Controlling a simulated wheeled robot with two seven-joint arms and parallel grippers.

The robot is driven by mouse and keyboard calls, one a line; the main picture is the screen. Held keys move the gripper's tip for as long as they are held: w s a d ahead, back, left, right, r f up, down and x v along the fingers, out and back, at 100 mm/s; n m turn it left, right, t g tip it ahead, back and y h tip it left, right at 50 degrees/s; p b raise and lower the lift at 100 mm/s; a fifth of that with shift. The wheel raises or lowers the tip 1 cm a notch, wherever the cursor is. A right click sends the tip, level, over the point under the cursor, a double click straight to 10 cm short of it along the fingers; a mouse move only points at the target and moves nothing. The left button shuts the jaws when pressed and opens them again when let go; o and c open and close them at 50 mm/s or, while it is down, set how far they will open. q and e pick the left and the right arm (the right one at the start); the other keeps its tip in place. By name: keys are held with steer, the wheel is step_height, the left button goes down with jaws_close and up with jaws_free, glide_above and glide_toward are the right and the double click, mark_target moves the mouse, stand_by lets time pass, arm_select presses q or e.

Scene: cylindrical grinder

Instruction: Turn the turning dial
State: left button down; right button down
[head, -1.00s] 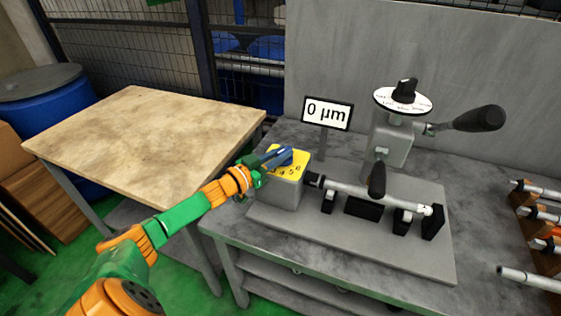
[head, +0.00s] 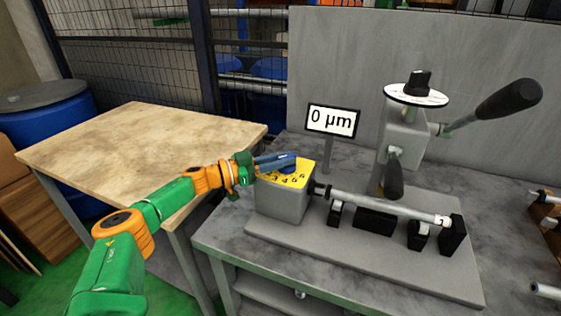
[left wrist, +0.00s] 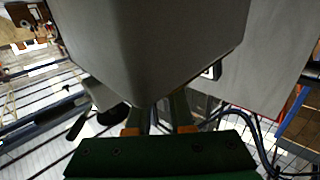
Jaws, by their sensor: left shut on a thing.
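A grey box (head: 284,205) with a yellow numbered top (head: 297,181) stands at the left end of the machine on the bench. A blue dial (head: 289,165) sits on this yellow top. My left gripper (head: 279,162) reaches in from the left, level with the top, and is shut on the blue dial. Its fingers partly cover the dial, and the grip itself is small in the picture. In the left wrist view my left gripper's fingers (left wrist: 160,116) run up against a large grey body that hides their tips. My right gripper is not in view.
A sign reading 0 µm (head: 332,120) stands behind the box. A black knob on a white disc (head: 417,94) and a black-handled lever (head: 508,100) rise at the right. A shaft (head: 385,207) lies across the machine. A wooden-topped table (head: 140,150) stands left, with a gap before the bench.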

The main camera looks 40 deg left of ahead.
mark_target(262, 175)
arm_select(q)
steer(key=shift+d, duration=0.1)
steer(key=c, duration=0.9)
jaws_free()
steer(key=shift+w, duration=0.15)
steer(key=shift+o, duration=0.5)
steer(key=shift+w+d+f, duration=0.2)
steer(key=shift+w+d, duration=0.05)
steer(key=shift+w, duration=0.05)
steer(key=b+v, duration=0.1)
steer(key=v, duration=0.5)
steer(key=shift+s+a+f+b, duration=0.15)
steer(key=shift+s+a+b, duration=0.1)
steer(key=shift+b, duration=0.1)
steer(key=shift+s+a, duration=0.15)
steer(key=shift+s, duration=0.1)
steer(key=shift+r, duration=0.25)
